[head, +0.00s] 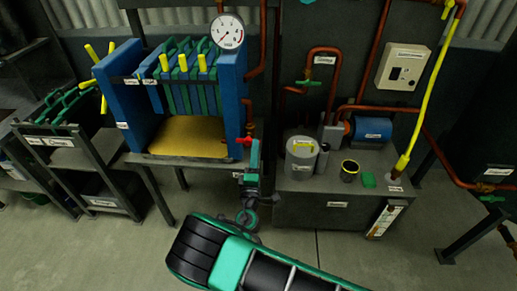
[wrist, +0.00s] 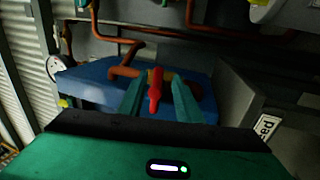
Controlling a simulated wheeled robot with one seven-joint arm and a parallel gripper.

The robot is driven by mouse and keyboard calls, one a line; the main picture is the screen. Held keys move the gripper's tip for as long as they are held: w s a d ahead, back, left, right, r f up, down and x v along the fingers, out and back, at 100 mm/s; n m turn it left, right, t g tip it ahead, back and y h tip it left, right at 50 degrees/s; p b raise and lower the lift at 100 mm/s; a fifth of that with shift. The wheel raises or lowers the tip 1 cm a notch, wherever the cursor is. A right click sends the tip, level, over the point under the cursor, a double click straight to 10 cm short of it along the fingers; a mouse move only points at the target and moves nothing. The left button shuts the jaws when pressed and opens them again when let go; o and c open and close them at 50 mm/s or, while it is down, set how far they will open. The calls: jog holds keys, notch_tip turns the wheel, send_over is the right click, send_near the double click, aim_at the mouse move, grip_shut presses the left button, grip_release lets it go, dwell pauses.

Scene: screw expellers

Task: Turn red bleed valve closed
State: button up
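The red bleed valve handle (head: 243,140) sits on a copper pipe beside the right end of the blue press frame. In the wrist view the red handle (wrist: 155,91) points toward the camera, between the two green fingers of my gripper (wrist: 157,88). Gaps show on both sides of the handle, so the fingers are open around it and not clamped. In the head view my gripper (head: 252,147) is just right of the valve and hides part of its pipe. The valve's body is mostly hidden.
The blue filter press (head: 190,80) with green plates stands left, with a pressure gauge (head: 227,32) above its right end. To the right, a grey bench (head: 320,206) carries a grey pot (head: 301,158) and a blue motor (head: 371,129). Copper pipes run along the back.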

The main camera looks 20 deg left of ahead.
jog(key=v, duration=0.9)
jog(key=shift+d+f, duration=0.1)
jog(key=shift+d, duration=0.05)
